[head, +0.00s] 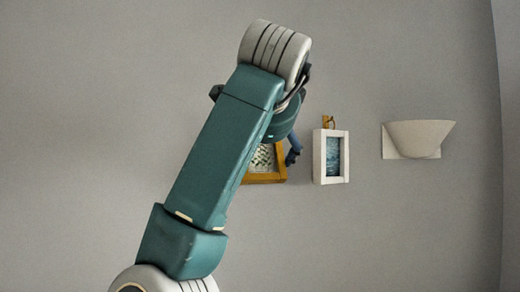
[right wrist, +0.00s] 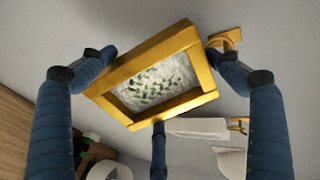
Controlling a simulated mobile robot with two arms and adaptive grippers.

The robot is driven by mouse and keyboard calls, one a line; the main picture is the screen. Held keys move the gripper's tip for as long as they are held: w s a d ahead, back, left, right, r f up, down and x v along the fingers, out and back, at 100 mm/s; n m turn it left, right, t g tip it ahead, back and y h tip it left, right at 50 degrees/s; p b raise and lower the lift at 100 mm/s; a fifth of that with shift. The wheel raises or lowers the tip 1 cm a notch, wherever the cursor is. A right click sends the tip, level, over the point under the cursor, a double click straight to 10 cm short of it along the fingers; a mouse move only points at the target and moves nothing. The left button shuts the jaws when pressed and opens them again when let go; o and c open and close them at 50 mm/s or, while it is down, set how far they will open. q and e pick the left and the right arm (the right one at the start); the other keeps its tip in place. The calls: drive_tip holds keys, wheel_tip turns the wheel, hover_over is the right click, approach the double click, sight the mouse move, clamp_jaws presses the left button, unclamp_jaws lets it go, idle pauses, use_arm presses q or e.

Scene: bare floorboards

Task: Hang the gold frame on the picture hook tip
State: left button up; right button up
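The gold frame (right wrist: 146,57) holds a pale picture with green marks and sits among the fingers of my right gripper (right wrist: 160,82). The blue dark-tipped fingers bend in at its edges and appear shut on it. It looks tilted in the right wrist view. In the head view only the lower part of the gold frame (head: 264,180) shows below my arm. A gold picture hook (right wrist: 233,39) is on the wall close to the frame's upper right corner; I cannot tell whether they touch. My arm hides this hook in the head view. My left gripper is out of view.
A white frame (head: 318,158) hangs from its own gold hook (head: 328,121) just right of the gold frame. A pale wall lamp (head: 418,138) is farther right. The wall left of my arm is bare.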

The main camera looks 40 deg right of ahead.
drive_tip(key=shift+o, duration=0.5)
drive_tip(key=v, duration=1.2)
drive_tip(key=shift+w, duration=0.1)
